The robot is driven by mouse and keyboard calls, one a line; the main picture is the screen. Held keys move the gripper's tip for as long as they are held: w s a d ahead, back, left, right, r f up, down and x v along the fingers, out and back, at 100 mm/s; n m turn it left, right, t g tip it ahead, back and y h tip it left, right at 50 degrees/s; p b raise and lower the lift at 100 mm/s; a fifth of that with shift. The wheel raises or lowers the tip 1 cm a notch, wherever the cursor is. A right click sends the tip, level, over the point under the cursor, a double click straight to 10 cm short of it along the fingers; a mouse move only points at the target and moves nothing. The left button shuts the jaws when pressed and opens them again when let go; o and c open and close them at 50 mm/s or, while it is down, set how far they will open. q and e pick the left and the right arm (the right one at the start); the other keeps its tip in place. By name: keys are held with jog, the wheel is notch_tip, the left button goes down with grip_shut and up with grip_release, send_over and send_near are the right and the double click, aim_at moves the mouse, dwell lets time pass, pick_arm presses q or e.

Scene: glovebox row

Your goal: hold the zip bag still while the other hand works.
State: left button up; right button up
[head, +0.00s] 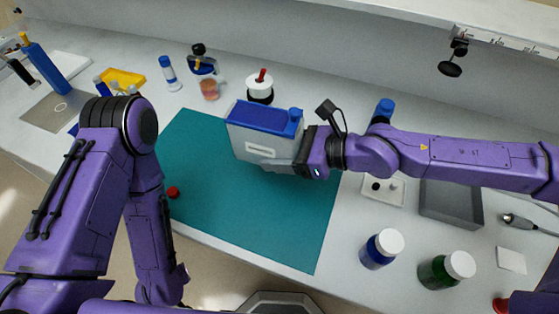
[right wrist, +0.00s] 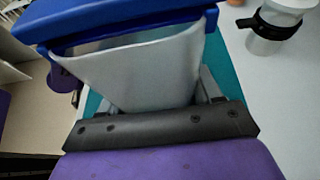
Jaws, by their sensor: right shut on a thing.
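The zip bag (head: 262,140) is a whitish pouch with a blue top and a pale label, upright over the teal mat (head: 215,205). My right gripper (head: 284,164) comes from the right and is shut on the bag's lower right side. I cannot tell whether the bag's bottom touches the mat. In the right wrist view the bag (right wrist: 140,75) fills the space in front of the gripper (right wrist: 155,105), its blue top toward the upper edge. My left arm is bent at the left of the head view; its gripper does not show.
A small red cap (head: 173,192) lies at the mat's left edge. A white jar (head: 260,86) and a small orange cup (head: 210,89) stand behind. Blue (head: 381,249) and green (head: 447,269) bottles and a grey tray (head: 451,203) are at right. The mat's front is clear.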

jog(key=shift+r, duration=0.8)
jog(key=b, duration=0.5)
send_over(280, 182)
jog(key=shift+w+f, duration=0.2)
jog(key=shift+f, duration=1.55)
jog(key=shift+w+f, duration=0.15)
jog(key=shift+f, duration=1.55)
jog(key=shift+f+b, duration=0.3)
jog(key=shift+f, duration=0.3)
jog(key=shift+s+f+b, duration=0.3)
jog(key=shift+f+b, duration=0.25)
